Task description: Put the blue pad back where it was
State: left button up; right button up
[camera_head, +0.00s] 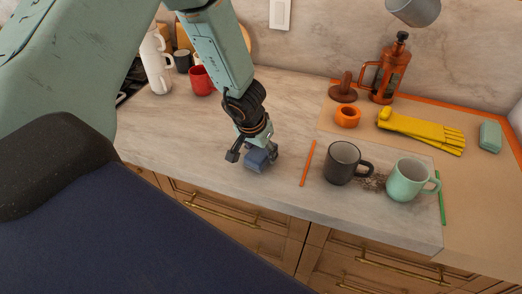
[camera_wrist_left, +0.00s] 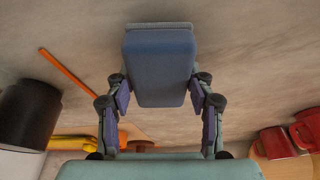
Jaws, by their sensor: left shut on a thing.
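The blue pad (camera_head: 257,161) is a small block between the fingers of my left gripper (camera_head: 254,154), over the bare marble counter left of the orange stick. The left wrist view also shows the blue pad (camera_wrist_left: 160,70) up close, with a finger of the left gripper (camera_wrist_left: 160,93) against each side. The left gripper is shut on it. I cannot tell whether the pad touches the counter. My right gripper is not in view.
Yellow gloves (camera_head: 420,130), a teal block (camera_head: 490,136) and a French press (camera_head: 391,72) are farther back. A red mug (camera_head: 201,82) is behind. The counter (camera_head: 210,135) around the gripper is clear.

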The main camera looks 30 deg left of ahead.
pick_arm(q)
jog(key=shift+f+b, duration=0.35)
jog(key=shift+f, duration=0.15)
dwell(0.4)
jog(key=shift+s, duration=0.1)
jog(key=o, duration=1.3)
jog(key=shift+r, duration=0.15)
jog(key=v, duration=1.2)
